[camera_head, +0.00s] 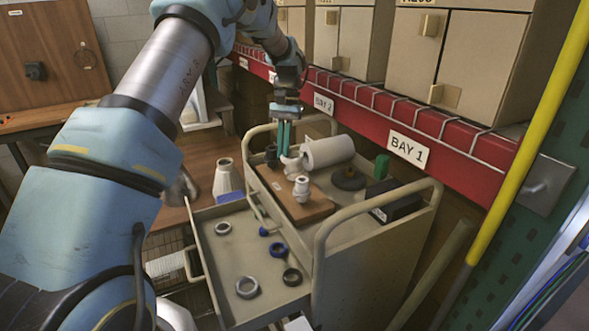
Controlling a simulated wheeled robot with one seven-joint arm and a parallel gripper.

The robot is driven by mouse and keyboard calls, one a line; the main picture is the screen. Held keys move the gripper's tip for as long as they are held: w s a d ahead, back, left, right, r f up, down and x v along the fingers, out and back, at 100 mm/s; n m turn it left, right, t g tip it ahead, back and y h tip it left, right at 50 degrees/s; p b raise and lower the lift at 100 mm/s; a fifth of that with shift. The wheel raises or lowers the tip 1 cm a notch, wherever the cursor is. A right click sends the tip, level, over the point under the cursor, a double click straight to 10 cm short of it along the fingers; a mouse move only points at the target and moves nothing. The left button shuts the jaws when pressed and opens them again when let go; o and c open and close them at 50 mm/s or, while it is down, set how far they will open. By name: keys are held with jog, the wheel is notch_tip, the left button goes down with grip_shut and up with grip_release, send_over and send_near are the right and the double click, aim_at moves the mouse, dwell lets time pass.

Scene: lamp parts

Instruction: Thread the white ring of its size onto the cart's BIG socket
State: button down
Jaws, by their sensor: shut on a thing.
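My gripper (285,151) points down over the cart's top, its teal fingers close together on a white piece (292,163), which looks like a white ring. The white piece blends with what is behind and below it, so I cannot tell whether it is around a socket or only above one. A white stepped socket (301,188) stands upright on the brown wooden board (312,209), just in front and to the right of the fingertips. Size labels are not readable. Two pale rings lie in the open drawer, one near its back (222,228) and one near its front (247,287).
On the cart top are a white cylinder (327,152), a dark disc (348,178), a green block (382,166) and a black box (397,206). The cart's handle rail (330,225) rises in front.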

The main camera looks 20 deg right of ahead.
jog(key=m, duration=0.1)
jog(key=m+t, duration=0.1)
jog(key=m, duration=0.1)
jog(key=w+m+y, duration=0.1)
jog(key=m, duration=0.1)
jog(key=shift+w+d+f, duration=0.1)
jog(key=shift+d+f, duration=0.3)
jog(key=shift+w+d+f+m+t, duration=0.2)
jog(key=shift+w+d+m+t, duration=0.15)
jog(key=shift+m, duration=0.45)
jog(key=shift+s+r, duration=0.15)
jog(key=shift+s, duration=0.05)
jog(key=shift+d, duration=0.1)
jog(key=c, duration=1.5)
grip_release()
jog(key=shift+s+d+m+t+y, duration=0.1)
jog(key=shift+d+m+t+y, duration=0.1)
jog(key=shift+m, duration=0.35)
jog(key=shift+d+m+t+y, duration=0.1)
jog(key=shift+m+t, duration=0.05)
jog(key=shift+m, duration=0.4)
jog(key=o, duration=0.6)
jog(key=shift+c, duration=0.2)
jog(key=shift+s, duration=0.1)
jog(key=shift+d, duration=0.1)
